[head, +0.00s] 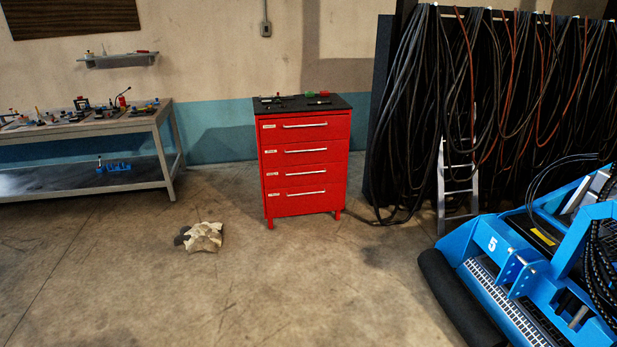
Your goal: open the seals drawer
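A red drawer cabinet (303,160) stands on short legs against the far wall, near the middle of the head view. It has a black top (335,103) with small tools on it. Several drawers are stacked in its front, each with a silver bar handle and a small white label at the left. All of them look shut. The labels are too small to read, so I cannot tell which is the seals drawer. Neither of my grippers is in view.
A workbench (90,124) with tools stands at the left. A crumpled cloth (203,236) lies on the floor left of the cabinet. A blue machine (540,260) fills the lower right, below hanging cables (480,100) and a ladder (458,175). The floor before the cabinet is clear.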

